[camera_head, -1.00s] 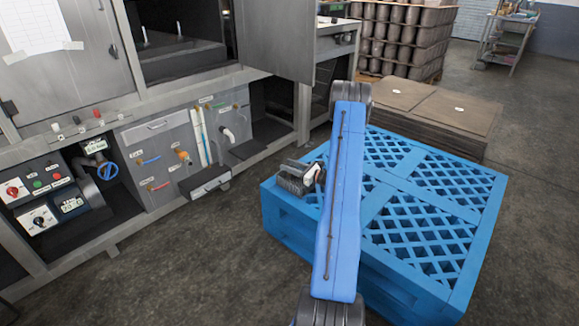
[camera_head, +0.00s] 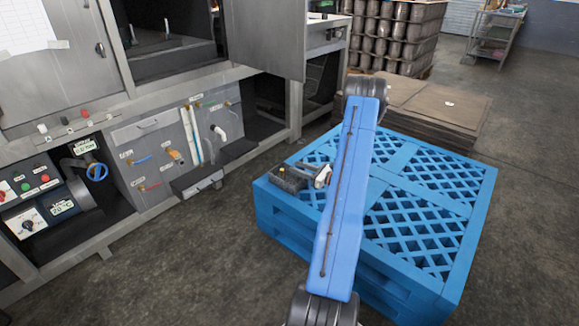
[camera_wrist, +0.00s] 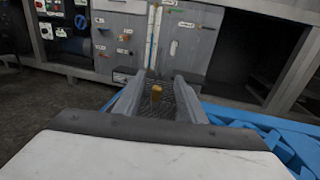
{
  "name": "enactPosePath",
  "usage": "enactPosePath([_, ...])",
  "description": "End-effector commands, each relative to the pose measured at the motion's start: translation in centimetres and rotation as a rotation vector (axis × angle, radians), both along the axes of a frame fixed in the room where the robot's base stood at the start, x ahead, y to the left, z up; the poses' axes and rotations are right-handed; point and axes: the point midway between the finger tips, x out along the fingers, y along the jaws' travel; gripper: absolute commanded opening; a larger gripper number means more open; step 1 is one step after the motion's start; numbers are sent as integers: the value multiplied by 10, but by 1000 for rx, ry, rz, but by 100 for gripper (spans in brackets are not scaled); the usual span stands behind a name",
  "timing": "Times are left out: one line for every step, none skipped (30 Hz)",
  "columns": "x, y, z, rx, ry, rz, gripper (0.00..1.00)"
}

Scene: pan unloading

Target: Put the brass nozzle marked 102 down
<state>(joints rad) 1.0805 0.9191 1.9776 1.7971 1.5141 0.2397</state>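In the head view my gripper (camera_head: 288,178) is a dark block left of my blue arm, over the near left part of the blue pallet stack (camera_head: 420,215). The nozzle is too small to make out clearly there. How high the gripper is above the pallet cannot be told.
A grey machine with a labelled panel (camera_head: 150,150) of fittings and pipes stands at the left. A small grey drawer (camera_head: 203,182) juts out below the panel. Brown sheets (camera_head: 440,108) are stacked behind the pallets. Bare floor lies between machine and pallets.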

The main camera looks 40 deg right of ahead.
Motion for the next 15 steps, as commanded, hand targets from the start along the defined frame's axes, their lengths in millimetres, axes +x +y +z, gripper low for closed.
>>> enactPosePath([-7, -2, 0, 0, 0, -1, 37])
enactPosePath([-11, -3, 0, 0, 0, -1, 37])
enactPosePath([-15, -5, 0, 0, -1, -2, 37])
enactPosePath([-17, -5, 1, 0, -1, -2, 37])
enactPosePath([-19, -6, 1, 0, -1, -1, 37])
enactPosePath([-21, -6, 1, 0, 0, 0, 37])
enactPosePath([-22, -6, 1, -1, 0, 1, 37])
enactPosePath([-23, -5, 2, -3, -1, 5, 37])
enactPosePath([-22, -2, 5, -7, 0, 12, 37])
enactPosePath([-21, 1, 8, -13, 1, 21, 37])
enactPosePath([-19, 6, 13, -21, 2, 34, 37])
enactPosePath([-15, 15, 20, -36, 4, 59, 37])
enactPosePath([-11, 23, 27, -49, 7, 80, 37])
enactPosePath([-7, 33, 35, -66, 10, 106, 37])
enactPosePath([-2, 47, 46, -90, 13, 143, 37])
